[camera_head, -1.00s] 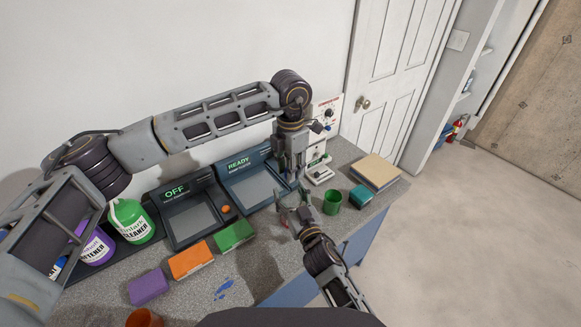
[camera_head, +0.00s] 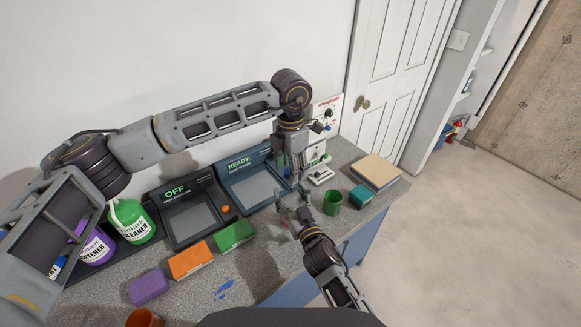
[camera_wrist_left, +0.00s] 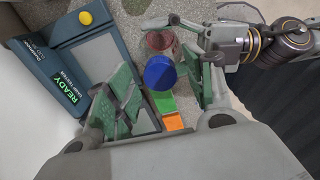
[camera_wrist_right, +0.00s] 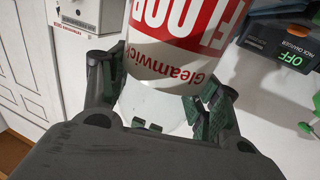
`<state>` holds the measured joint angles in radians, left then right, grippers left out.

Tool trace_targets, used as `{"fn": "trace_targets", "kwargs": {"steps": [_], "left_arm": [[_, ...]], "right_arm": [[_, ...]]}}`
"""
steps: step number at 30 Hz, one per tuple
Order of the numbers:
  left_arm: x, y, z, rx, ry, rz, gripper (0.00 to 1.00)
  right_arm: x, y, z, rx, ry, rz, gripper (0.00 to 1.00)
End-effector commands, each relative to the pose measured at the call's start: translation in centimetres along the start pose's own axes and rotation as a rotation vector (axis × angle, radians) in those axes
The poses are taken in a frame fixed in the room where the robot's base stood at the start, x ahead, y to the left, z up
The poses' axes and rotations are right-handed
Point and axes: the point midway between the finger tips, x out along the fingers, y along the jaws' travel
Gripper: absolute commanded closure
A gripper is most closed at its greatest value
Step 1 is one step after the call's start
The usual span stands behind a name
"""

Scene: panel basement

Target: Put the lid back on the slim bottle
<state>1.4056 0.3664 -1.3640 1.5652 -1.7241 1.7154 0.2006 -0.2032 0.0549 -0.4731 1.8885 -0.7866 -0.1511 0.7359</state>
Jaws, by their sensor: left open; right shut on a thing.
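The slim bottle is white with a red label reading "Gleamwick" and "FLOOR" (camera_wrist_right: 185,35). My right gripper (camera_head: 290,207) is shut on it; its fingers lie on either side of the bottle in the right wrist view. The round blue lid (camera_wrist_left: 160,73) shows at the near end of the reddish bottle (camera_wrist_left: 160,42) in the left wrist view; I cannot tell whether it is fully seated. My left gripper (camera_head: 292,178) is open above the bottle, its fingers spread on both sides of the lid with gaps. In the head view the grippers mostly hide bottle and lid.
A device reading "READY" (camera_head: 250,187) and one reading "OFF" (camera_head: 190,218) stand behind. Green (camera_head: 234,236), orange (camera_head: 191,260) and purple (camera_head: 148,286) blocks lie on the left.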

Motion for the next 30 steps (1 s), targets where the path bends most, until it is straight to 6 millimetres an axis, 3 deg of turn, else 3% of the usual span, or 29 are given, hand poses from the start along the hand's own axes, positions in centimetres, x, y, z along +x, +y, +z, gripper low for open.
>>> {"fn": "trace_targets", "kwargs": {"steps": [8,24,30], "left_arm": [[-2.1,0.0,0.1,0.0,-0.002,0.001,0.47],[-9.7,0.0,0.1,0.0,-0.001,0.001,0.47],[-11.4,0.0,0.1,0.0,-0.001,0.001,0.47]], "right_arm": [[0.0,0.0,0.0,0.0,0.0,0.0,1.0],[0.0,0.0,0.0,0.0,0.0,0.0,1.0],[0.0,0.0,0.0,0.0,0.0,0.0,1.0]]}}
